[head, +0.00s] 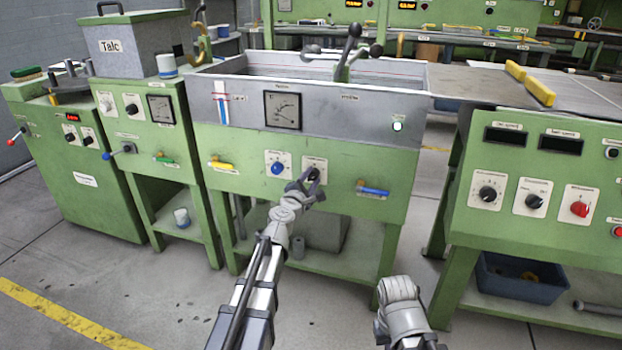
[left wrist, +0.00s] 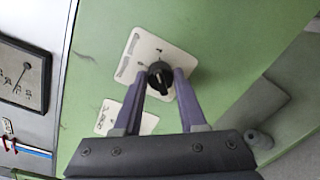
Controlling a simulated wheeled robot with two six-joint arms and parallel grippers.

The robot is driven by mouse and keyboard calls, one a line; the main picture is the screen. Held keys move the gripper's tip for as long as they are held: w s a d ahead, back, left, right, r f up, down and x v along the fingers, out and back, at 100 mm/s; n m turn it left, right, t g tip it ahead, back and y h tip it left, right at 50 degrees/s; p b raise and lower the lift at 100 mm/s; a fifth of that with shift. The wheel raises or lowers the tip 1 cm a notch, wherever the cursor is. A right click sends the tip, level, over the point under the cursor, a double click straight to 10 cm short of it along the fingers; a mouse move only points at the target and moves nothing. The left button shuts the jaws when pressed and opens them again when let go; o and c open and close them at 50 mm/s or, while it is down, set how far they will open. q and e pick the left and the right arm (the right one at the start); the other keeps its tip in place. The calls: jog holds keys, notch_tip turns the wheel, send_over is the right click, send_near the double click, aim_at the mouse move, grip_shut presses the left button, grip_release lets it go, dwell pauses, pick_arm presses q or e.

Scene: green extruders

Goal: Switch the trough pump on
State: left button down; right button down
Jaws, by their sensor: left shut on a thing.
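The grey trough (head: 345,112) is set in a green bench. A black rotary knob (left wrist: 160,76) sits on a white plate (head: 321,163) on the bench's front panel; the plate's small print is not legible. My left gripper (head: 312,176) is at this knob. In the left wrist view, the fingers of my left gripper (left wrist: 162,82) are closed on the knob's two sides. The knob's pointer mark is up towards the plate's printed marks, but its exact setting is hard to tell. Part of my right arm shows at the bottom of the head view, its fingers out of sight.
A blue knob (head: 277,168) is just left of the held knob. A yellow-handled valve (head: 221,166) and a blue-handled valve (head: 373,190) flank them. Another green machine (head: 540,240) stands at the right.

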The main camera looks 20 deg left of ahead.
pick_arm(q)
jog(key=shift+m, duration=1.5)
jog(key=shift+c, duration=2.3)
grip_release()
jog(key=shift+s, duration=0.15)
jog(key=s, duration=0.7)
jog(key=shift+s+a, duration=0.2)
jog(key=shift+s, duration=0.1)
jog(key=shift+r, duration=0.1)
